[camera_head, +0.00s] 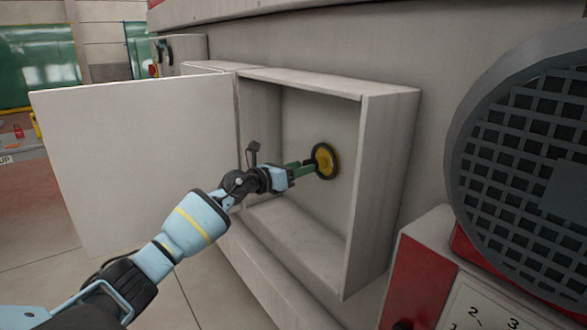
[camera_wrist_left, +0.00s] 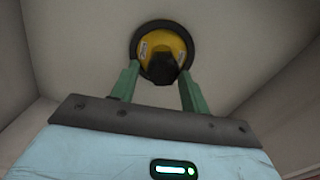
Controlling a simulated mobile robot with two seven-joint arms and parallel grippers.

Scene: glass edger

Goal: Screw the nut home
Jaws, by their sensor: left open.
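A yellow disc with a black rim (camera_head: 328,160) sits on the back wall inside an open grey cabinet. In the left wrist view the disc (camera_wrist_left: 158,46) shows near the top, with a dark, angular nut (camera_wrist_left: 163,70) at its lower middle. My left gripper (camera_head: 308,168) reaches into the cabinet, its green fingertips close in front of the disc. In the left wrist view the gripper (camera_wrist_left: 156,80) is open, with one finger on each side of the nut. I cannot tell whether the fingers touch it. In the head view the nut is not clearly visible. My right gripper is not in view.
The cabinet (camera_head: 385,185) has side walls and a raised lower edge around my arm. Its white door (camera_head: 135,160) stands open on the left. A large round grille (camera_head: 530,170) and a red and grey box (camera_head: 425,265) stand on the right.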

